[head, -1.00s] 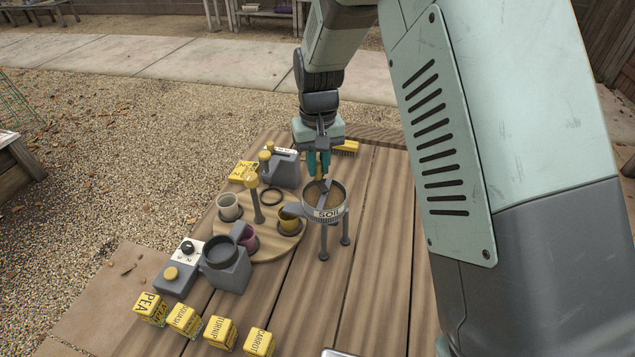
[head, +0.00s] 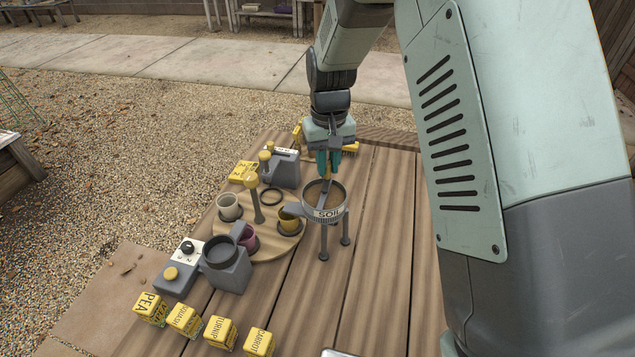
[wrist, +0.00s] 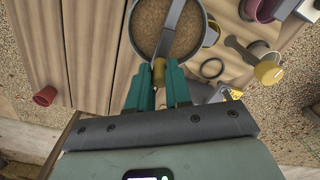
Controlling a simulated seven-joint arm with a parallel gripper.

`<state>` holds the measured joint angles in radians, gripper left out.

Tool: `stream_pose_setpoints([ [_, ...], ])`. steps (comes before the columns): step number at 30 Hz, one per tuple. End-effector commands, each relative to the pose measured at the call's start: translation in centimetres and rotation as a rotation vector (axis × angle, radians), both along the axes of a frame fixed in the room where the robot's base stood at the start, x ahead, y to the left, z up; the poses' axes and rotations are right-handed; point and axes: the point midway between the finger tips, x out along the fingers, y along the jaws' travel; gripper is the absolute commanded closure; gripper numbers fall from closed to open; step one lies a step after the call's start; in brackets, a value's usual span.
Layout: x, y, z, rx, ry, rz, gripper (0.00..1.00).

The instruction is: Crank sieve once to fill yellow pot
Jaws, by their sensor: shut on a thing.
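The soil sieve (head: 326,213) stands on thin legs on the table, with brown soil in its round drum; its drum also shows in the wrist view (wrist: 145,30). A grey crank bar (wrist: 174,28) crosses the drum top and ends in a yellow knob (wrist: 159,72). My gripper (head: 328,168) is shut on that knob at the drum's far rim. The yellow pot (head: 289,221) stands on the round wooden turntable (head: 272,245), left of the sieve by its spout. Its contents are hard to make out.
A cream pot (head: 229,207) and a purple pot (head: 247,238) share the turntable with a yellow-topped post (head: 252,190). Grey dispensers (head: 226,268) stand left and behind. Yellow seed boxes (head: 221,332) line the front. The planks right of the sieve are clear.

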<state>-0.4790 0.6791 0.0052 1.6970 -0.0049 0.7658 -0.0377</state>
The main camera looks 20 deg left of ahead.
Motion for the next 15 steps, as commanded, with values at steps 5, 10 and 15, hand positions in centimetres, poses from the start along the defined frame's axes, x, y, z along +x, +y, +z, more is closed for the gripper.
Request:
stream_pose_setpoints([
  [5,0.09,-0.64,0.02,-0.001,-0.001,-0.001,0.9],
  [10,0.09,-0.62,0.0,-0.001,-0.001,-0.001,0.9],
  [15,0.03,-0.78,-0.01,-0.001,-0.001,-0.001,0.9],
])
